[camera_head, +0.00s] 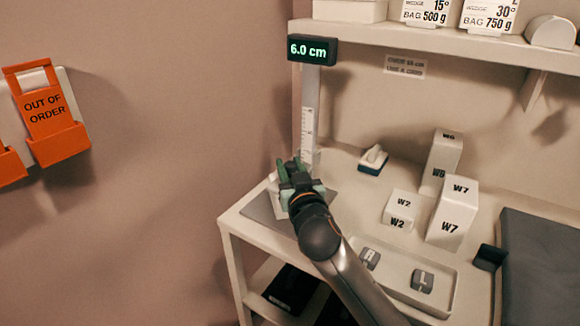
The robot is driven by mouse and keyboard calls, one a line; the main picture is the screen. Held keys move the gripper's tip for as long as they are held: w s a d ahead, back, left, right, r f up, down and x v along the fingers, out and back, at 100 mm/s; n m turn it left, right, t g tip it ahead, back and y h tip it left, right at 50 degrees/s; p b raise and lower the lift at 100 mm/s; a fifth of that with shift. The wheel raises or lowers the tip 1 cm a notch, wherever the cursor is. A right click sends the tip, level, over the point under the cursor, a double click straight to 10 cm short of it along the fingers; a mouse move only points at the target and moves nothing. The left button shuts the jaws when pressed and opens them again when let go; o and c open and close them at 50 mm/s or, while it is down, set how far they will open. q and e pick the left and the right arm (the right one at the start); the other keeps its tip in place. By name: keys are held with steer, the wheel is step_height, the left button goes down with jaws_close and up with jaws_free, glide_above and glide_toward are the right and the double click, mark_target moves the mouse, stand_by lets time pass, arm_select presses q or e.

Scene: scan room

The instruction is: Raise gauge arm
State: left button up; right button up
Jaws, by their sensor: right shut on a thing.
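The gauge is an upright post (310,105) with a printed scale, standing at the back left of the white table. Its dark display (312,50) at the top reads 6.0 cm in green. My right gripper (289,169), with green fingertips, is low at the post's foot, just left of and in front of it. It is shut on the gauge arm, which is mostly hidden by the fingers. A pale piece (272,186) shows just left of the gripper, over a grey plate (257,208). My left gripper is not in view.
White blocks marked W2 (401,210), W7 (453,212) and W6 (441,160) stand to the right. A tray (439,297) with grey pieces lies in front. A shelf (440,40) overhangs the table's back. An orange OUT OF ORDER holder (60,147) hangs on the left wall.

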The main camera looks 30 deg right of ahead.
jaws_close()
stand_by(0.8)
